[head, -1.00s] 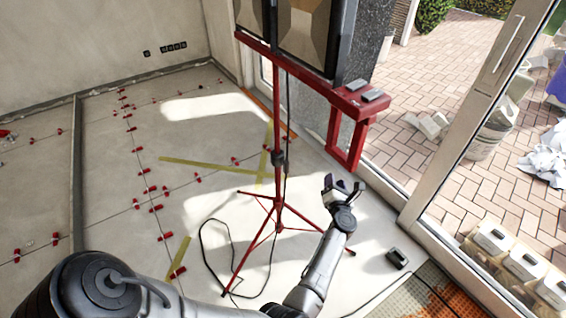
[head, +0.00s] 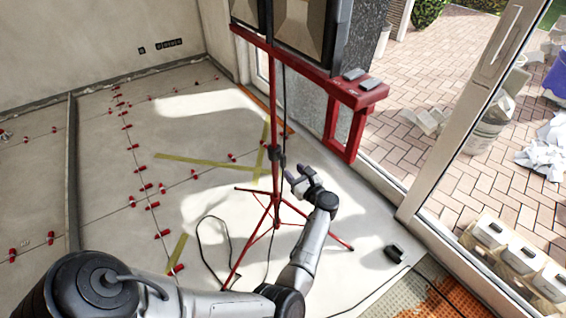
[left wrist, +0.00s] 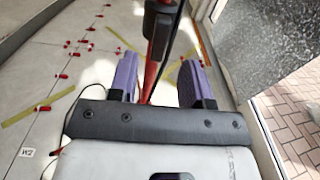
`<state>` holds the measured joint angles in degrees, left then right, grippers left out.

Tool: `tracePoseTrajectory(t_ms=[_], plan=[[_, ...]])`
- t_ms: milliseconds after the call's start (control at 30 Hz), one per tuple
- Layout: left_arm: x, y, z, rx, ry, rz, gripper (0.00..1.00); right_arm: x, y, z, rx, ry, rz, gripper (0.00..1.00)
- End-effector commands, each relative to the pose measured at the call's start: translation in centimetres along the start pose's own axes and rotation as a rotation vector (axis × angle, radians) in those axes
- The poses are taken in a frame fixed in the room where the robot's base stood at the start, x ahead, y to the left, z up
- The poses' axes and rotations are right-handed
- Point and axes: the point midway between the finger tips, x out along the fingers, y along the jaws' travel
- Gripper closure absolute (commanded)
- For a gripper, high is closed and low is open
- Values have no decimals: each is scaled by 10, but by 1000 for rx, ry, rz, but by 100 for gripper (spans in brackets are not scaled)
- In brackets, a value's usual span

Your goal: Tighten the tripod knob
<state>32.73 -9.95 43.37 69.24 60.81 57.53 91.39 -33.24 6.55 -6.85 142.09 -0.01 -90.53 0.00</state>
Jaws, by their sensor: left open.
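The red tripod (head: 275,110) stands on the tiled floor with its legs spread and carries work lamps on top. A black clamp (head: 276,160) sits around its pole; the knob cannot be told apart from it in the head view. My left gripper (head: 297,178) is open and empty, close to the right of the pole and slightly below the clamp. In the left wrist view, a dark clamp part (left wrist: 158,28) lies ahead of the two purple fingers (left wrist: 157,66), and the red pole shows between them in the picture. Contact cannot be seen. My right gripper is not in view.
A red crossbar (head: 340,90) holds small grey boxes near the window. A black cable (head: 203,245) loops on the floor by the tripod legs. Red levelling clips (head: 152,205) line the tile joints. A dark block (head: 394,253) and white canisters (head: 491,230) are at right.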

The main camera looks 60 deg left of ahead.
Motion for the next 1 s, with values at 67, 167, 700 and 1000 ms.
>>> tracePoseTrajectory(t_ms=[67, 167, 700, 1000], plan=[[16, 0, -2, -1, -3, 2, 55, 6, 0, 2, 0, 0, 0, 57], [33, 0, -2, 0, -1, 1, 55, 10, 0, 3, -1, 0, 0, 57], [73, 0, 0, 1, 0, -1, 55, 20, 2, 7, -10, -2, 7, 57], [73, 0, 0, 2, 0, -1, 61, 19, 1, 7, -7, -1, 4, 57]])
